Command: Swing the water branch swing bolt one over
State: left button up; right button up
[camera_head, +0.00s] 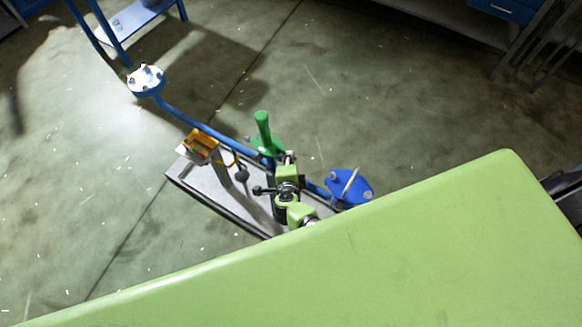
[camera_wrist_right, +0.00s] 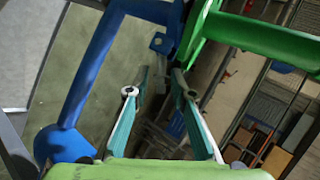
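A blue pipe (camera_head: 205,128) runs diagonally in the head view. A blue round flange with pale bolt-like parts (camera_head: 145,80) is at its upper left end. A blue flange plate (camera_head: 355,192) with a pale rod (camera_head: 349,185) across it is at its lower right. I cannot tell which part is swing bolt one. In the right wrist view, my right gripper (camera_wrist_right: 159,75) has its teal fingers apart, with nothing visibly held between them. The blue pipe (camera_wrist_right: 90,75) and its blue flange (camera_wrist_right: 65,145) are to its left. My left gripper is not in view.
A green handle (camera_head: 263,128) stands up beside the pipe; it also shows in the right wrist view (camera_wrist_right: 265,38), at upper right. An orange fitting (camera_head: 200,147) sits over a grey plate (camera_head: 207,188). A blue-legged stand (camera_head: 138,18) is at the back left. Open floor surrounds the pipework.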

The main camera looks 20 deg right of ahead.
jog(key=shift+v, duration=2.95)
jog(key=shift+s+d, duration=0.1)
jog(key=shift+d, duration=0.1)
